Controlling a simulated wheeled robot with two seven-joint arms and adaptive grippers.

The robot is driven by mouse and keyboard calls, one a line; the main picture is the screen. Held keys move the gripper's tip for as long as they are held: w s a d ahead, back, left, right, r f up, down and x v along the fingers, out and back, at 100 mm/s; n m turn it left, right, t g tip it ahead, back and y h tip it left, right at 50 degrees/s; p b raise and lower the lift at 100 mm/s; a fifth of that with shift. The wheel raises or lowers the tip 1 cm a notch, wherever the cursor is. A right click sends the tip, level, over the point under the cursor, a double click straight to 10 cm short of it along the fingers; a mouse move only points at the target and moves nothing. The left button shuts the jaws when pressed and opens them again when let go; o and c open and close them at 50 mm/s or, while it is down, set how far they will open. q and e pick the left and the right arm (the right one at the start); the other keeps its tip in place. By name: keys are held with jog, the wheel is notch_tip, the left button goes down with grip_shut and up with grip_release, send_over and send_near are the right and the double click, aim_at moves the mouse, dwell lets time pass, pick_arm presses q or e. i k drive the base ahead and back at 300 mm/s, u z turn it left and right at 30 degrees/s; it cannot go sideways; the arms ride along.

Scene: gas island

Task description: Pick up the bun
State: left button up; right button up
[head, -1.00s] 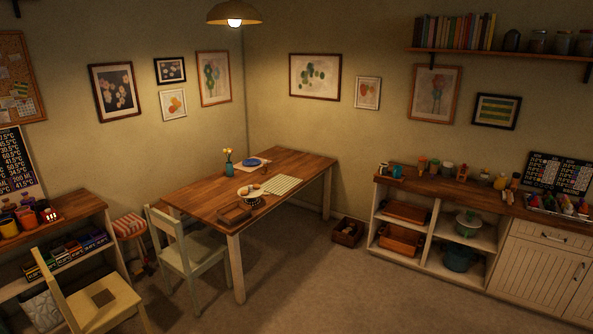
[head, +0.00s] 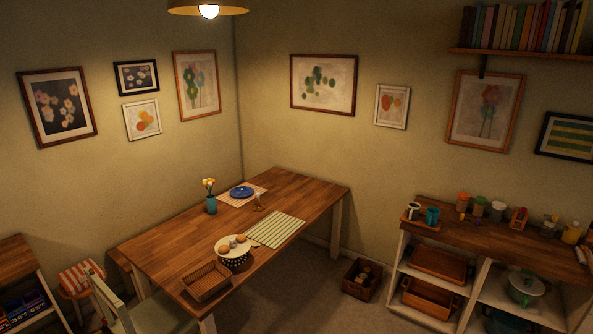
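A small orange-brown round item that looks like a bun (head: 223,249) sits on a pale plate (head: 243,252) on the wooden table (head: 165,240). The plate stands raised on a dark spotted base. One or two more small round items sit beside it on the plate; they are too small to tell apart surely. Neither of my grippers shows in the head view.
A blue plate (head: 242,192) and a flower vase (head: 211,202) stand farther back. A chair (head: 120,312) blocks the left front.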

aim_at(222, 250)
jog(key=i, duration=3.9)
jog(key=u, duration=3.65)
